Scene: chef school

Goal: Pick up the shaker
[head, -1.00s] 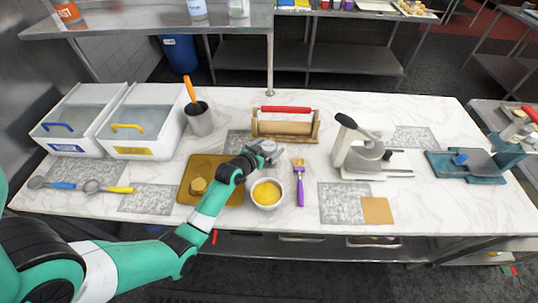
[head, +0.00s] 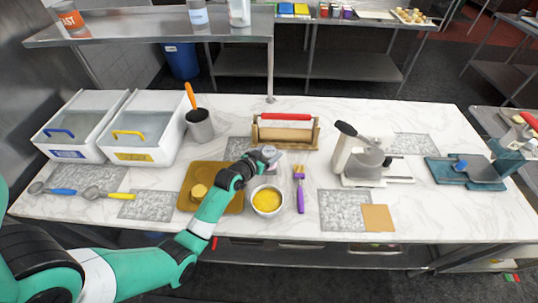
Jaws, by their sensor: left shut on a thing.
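My left gripper (head: 262,158) reaches in from the left over the middle of the counter. It is shut on a small silver-grey thing, which looks like the shaker (head: 270,151). Only the light top of the shaker shows; the gripper hides the rest of it. Whether its base touches the counter cannot be told. It is just in front of the red-handled roller in its wooden stand and behind the bowl. My right gripper is not in view.
A metal bowl of yellow liquid (head: 267,200) and a purple-handled brush (head: 300,190) are close by. A brown board (head: 229,203) holds a dough piece below my arm. The roller stand (head: 285,133) is behind, a press (head: 365,160) right. White bins (head: 140,155) stand left.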

